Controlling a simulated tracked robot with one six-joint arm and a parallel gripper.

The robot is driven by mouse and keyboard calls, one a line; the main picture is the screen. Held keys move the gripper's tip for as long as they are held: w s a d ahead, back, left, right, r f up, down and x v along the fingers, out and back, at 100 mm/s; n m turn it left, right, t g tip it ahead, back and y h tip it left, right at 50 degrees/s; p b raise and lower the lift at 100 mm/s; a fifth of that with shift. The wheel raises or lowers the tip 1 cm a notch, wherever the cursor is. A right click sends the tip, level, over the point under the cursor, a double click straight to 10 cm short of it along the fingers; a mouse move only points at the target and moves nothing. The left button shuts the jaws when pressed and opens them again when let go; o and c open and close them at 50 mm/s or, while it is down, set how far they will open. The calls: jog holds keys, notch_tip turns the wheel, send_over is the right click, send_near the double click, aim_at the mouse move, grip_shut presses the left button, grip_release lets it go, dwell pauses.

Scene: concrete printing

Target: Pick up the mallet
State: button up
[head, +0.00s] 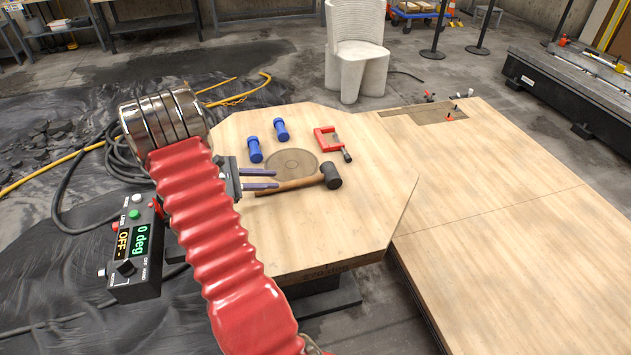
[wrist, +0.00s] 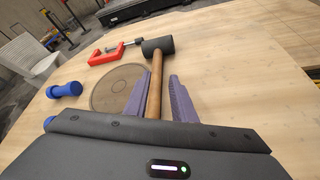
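The mallet has a dark head and a wooden handle and lies on the wooden table. In the head view its head (head: 332,176) points right and its handle (head: 290,185) runs left toward my gripper (head: 276,179). In the wrist view the mallet handle (wrist: 154,90) runs between the two purple fingers of my gripper (wrist: 161,85), with its head (wrist: 157,45) beyond the fingertips. The fingers are apart, with a visible gap between the handle and the right finger; the left finger is close to the handle. The handle's near end is hidden behind the gripper body in the wrist view.
Two blue clamps or cylinders (head: 255,150) (head: 281,130) and a red clamp (head: 330,141) lie beyond the mallet, around a round grey disc (head: 292,163) in the tabletop. A control box (head: 136,245) stands left of the table. The table's right part (head: 480,190) is mostly clear.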

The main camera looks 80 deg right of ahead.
jog(key=shift+s+d+f, duration=0.65)
jog(key=shift+d+f, duration=0.25)
send_near(311, 179)
jog(key=x, duration=0.4)
jog(key=shift+f, duration=0.25)
jog(key=shift+s+d+f, duration=0.15)
jog(key=shift+s+d, duration=0.15)
jog(key=shift+s, duration=0.05)
jog(key=shift+x, duration=2.6)
jog(key=shift+d, duration=0.1)
jog(key=shift+c, duration=0.3)
